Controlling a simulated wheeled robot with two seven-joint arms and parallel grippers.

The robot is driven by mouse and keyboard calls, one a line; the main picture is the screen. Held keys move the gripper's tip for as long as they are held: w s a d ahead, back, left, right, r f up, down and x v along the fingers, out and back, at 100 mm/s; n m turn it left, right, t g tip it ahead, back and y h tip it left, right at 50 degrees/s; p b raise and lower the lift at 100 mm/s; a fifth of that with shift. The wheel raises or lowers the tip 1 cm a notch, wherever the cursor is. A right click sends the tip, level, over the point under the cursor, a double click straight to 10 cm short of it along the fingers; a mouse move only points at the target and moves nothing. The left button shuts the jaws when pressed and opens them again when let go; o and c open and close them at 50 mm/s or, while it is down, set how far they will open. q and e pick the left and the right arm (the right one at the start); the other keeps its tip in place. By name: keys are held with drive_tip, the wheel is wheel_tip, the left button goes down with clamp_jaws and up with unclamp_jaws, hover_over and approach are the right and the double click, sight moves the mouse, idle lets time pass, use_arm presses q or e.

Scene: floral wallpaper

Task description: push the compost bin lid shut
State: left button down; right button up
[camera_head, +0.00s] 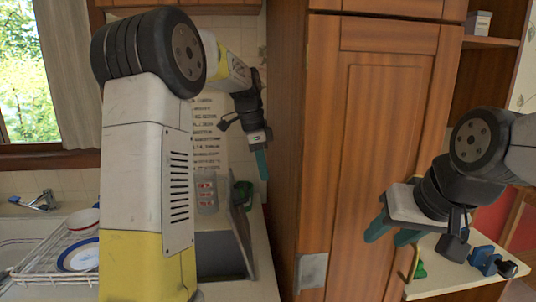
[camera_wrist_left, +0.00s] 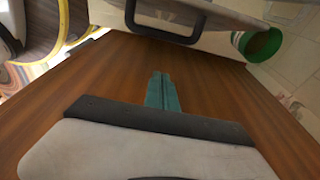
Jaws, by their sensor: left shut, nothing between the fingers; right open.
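A grey box (camera_head: 220,256), which looks like the compost bin, stands on the counter, partly hidden behind my left arm. A thin pale-edged panel rises at its right side; I cannot tell for sure whether this is its lid. In the left wrist view a pale body with a dark edge (camera_wrist_left: 165,30) shows at the top, probably the same bin. My left gripper (camera_head: 262,165) is shut and empty, above and behind the box, close to the wooden cabinet side. Its teal fingers also show in the left wrist view (camera_wrist_left: 162,92), apart from the pale body. My right gripper (camera_head: 392,232) is open and empty.
A tall wooden cabinet (camera_head: 380,140) stands right of the counter. A green round container (camera_head: 243,193) is behind the box. A dish rack (camera_head: 45,262) with plates and a sink are at left. Blue dumbbell-like objects (camera_head: 484,260) lie on a pale shelf at right.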

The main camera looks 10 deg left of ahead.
sight(247, 187)
use_arm(q)
drive_tip(key=shift+s+a+f, duration=0.25)
drive_tip(key=shift+a+f, duration=0.4)
drive_tip(key=shift+a, duration=0.2)
drive_tip(key=shift+s+a+f, duration=0.25)
drive_tip(key=shift+a+f, duration=0.35)
drive_tip(key=shift+a, duration=0.25)
drive_tip(key=shift+s+a, duration=0.15)
drive_tip(key=shift+a, duration=0.45)
drive_tip(key=s+a+f+t+h, duration=0.1)
drive_tip(key=s+a+f+h, duration=0.1)
drive_tip(key=a+f, duration=0.3)
drive_tip(key=s+a+f+t+h, duration=0.1)
drive_tip(key=s+a+f+h, duration=0.1)
drive_tip(key=a+f+h, duration=0.3)
drive_tip(key=s+a+f+t+h, duration=0.1)
drive_tip(key=a+f, duration=0.5)
drive_tip(key=a, duration=0.6)
drive_tip(key=shift+s+a+f+h, duration=0.1)
drive_tip(key=shift+s+f+h, duration=0.1)
drive_tip(key=shift+s+h, duration=0.3)
drive_tip(key=shift+s+f+h, duration=0.15)
drive_tip(key=shift+s+h, duration=0.1)
drive_tip(key=shift+h, duration=0.45)
drive_tip(key=shift+s+a+f, duration=0.1)
drive_tip(key=shift+a+f, duration=0.05)
drive_tip(key=shift+f, duration=0.6)
